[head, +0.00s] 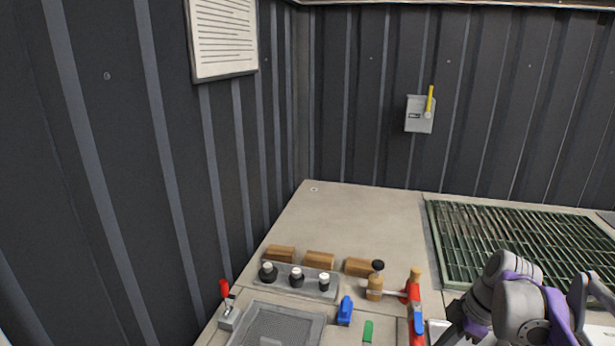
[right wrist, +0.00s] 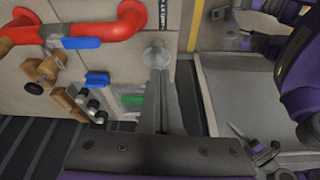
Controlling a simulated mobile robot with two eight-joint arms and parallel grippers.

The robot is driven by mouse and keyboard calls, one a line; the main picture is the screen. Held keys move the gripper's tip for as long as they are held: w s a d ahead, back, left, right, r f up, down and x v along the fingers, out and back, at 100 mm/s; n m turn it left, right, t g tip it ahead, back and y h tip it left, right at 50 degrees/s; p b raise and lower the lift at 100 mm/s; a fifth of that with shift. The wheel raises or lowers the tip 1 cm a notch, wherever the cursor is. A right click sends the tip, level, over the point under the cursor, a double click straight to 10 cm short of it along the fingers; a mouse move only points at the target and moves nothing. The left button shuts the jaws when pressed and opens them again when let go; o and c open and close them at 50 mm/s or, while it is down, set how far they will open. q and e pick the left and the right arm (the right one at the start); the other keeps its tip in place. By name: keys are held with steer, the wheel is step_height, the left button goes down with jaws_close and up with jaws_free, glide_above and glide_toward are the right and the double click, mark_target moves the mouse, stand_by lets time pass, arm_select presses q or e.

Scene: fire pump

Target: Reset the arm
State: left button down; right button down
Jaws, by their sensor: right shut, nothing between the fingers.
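My right arm (head: 515,305) comes into the lower right of the head view; its fingertips cannot be made out there. In the right wrist view my right gripper (right wrist: 162,82) is shut and empty, its fingers reaching toward a pale round fitting (right wrist: 157,53) on the panel. I cannot tell whether they touch it. Another purple arm of mine shows at the right of that view, with small dark fingers (right wrist: 262,148) that look like my left gripper; their opening is unclear. The head view does not show my left gripper.
Red pipe (head: 413,288) with a blue handle (head: 419,325) stands beside black knobs (head: 296,276), wooden blocks (head: 319,260) and a red lever (head: 224,288). A green grating (head: 520,240) lies right. A grey box (head: 417,117) with yellow lever is on the wall. The back worktop (head: 365,215) is clear.

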steer(key=s+a+f+m+t+h, duration=0.1)
steer(key=s+a+f+m, duration=0.2)
steer(key=s, duration=0.3)
steer(key=s+a+f+m+t+h, duration=0.1)
steer(key=s+a+f+m, duration=0.2)
steer(key=s+m, duration=0.3)
steer(key=s+a+f+m+t+h, duration=0.1)
steer(key=s+a+f+m+t, duration=0.1)
steer(key=s+f+m, duration=0.3)
steer(key=shift+s+a+h, duration=0.3)
steer(key=shift+s+a, duration=0.6)
steer(key=shift+d, duration=0.1)
